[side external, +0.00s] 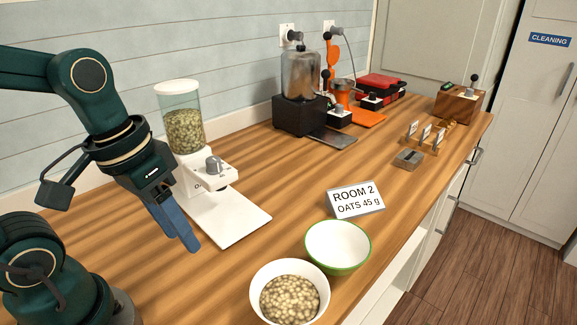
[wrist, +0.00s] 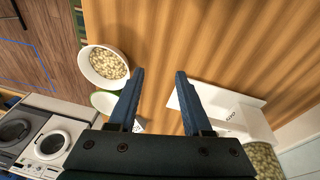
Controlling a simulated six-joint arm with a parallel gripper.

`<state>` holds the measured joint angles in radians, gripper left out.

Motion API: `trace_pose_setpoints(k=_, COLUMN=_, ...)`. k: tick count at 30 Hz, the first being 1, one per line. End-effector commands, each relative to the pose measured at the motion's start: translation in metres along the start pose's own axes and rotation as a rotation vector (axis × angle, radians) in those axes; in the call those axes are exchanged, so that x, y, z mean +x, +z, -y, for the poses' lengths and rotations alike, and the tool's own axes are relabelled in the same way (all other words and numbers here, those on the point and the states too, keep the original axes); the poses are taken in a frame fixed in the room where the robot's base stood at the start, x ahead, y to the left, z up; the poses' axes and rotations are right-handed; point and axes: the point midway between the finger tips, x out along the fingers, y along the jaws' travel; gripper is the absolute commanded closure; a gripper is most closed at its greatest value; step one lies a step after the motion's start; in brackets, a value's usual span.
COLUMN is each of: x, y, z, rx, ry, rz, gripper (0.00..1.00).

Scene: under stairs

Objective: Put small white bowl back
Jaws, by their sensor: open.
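A small white bowl (side external: 257,286) filled with pale round pieces stands at the table's front edge. It also shows in the wrist view (wrist: 93,73), at the left. An empty white bowl with a green rim (side external: 337,241) stands just behind it and to the right; in the wrist view the green-rimmed bowl (wrist: 103,101) is partly hidden by my left finger. My gripper (side external: 190,240) points down over the wood, left of both bowls and beside the dispenser's white base. In the wrist view my gripper (wrist: 160,72) is open, with nothing between the fingers.
A dispenser with a clear hopper (side external: 182,125) and white tray (side external: 232,220) stands near my arm. A card (side external: 355,200) reads "ROOM 2 OATS 45 g". Machines (side external: 300,95) and a red case (side external: 378,86) line the back wall. The wood between tray and bowls is clear.

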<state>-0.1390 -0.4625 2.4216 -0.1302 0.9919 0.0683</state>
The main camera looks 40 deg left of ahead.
Motion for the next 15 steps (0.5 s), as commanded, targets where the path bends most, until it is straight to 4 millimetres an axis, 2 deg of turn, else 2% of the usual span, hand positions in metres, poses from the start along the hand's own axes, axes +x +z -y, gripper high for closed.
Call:
trace_pose_setpoints(k=6, x=-0.019, y=-0.003, z=-0.001, rx=0.126, ry=-0.051, rz=-0.235, gripper=0.51)
trace_pose_setpoints(k=15, x=-0.023, y=-0.005, z=-0.001, rx=0.152, ry=-0.061, rz=-0.291, gripper=0.51)
